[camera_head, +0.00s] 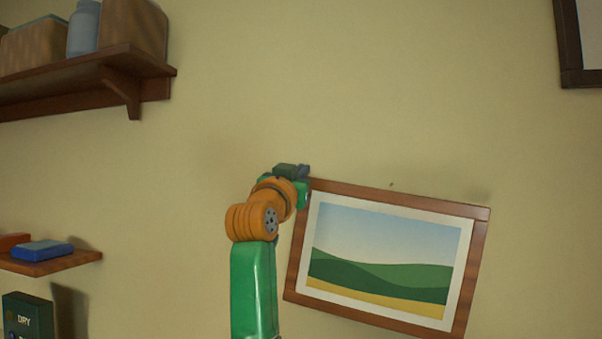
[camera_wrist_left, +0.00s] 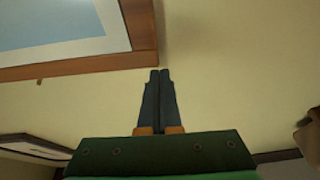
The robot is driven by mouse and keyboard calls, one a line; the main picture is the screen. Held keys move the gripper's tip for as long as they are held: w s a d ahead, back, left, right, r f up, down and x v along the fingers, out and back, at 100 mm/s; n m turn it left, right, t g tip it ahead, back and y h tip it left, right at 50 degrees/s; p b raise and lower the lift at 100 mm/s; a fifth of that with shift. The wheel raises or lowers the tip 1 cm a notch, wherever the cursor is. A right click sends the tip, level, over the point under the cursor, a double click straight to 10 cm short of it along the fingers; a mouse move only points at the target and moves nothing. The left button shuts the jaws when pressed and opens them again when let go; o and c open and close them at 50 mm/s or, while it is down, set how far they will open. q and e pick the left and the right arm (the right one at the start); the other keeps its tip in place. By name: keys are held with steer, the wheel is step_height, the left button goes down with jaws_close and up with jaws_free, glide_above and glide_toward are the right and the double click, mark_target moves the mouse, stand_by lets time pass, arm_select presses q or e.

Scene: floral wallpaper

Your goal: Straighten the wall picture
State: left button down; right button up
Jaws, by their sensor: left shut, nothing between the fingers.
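The wall picture (camera_head: 384,262), a green-hill landscape in a brown wooden frame, hangs tilted in the head view, its right side lower than its left. My left gripper (camera_head: 303,172) is at the frame's upper left corner. In the left wrist view, the frame (camera_wrist_left: 145,28) shows its corner just beyond the fingertips of my left gripper (camera_wrist_left: 159,72). The two fingers are together with nothing between them. I cannot tell whether they touch the frame. My right gripper is in neither view.
A small nail-like spot (camera_head: 391,184) is on the wall above the picture. A dark frame (camera_head: 580,78) hangs at the upper right. A wooden shelf (camera_head: 80,82) with containers is at the upper left, and a smaller shelf (camera_head: 60,265) is below it. The wall between is bare.

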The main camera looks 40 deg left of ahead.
arm_select(q)
steer(key=shift+w+f, duration=0.1)
steer(key=shift+f, duration=0.1)
steer(key=f+b, duration=0.2)
steer(key=shift+a+f, duration=0.2)
steer(key=shift+f, duration=0.2)
steer(key=shift+r, duration=0.1)
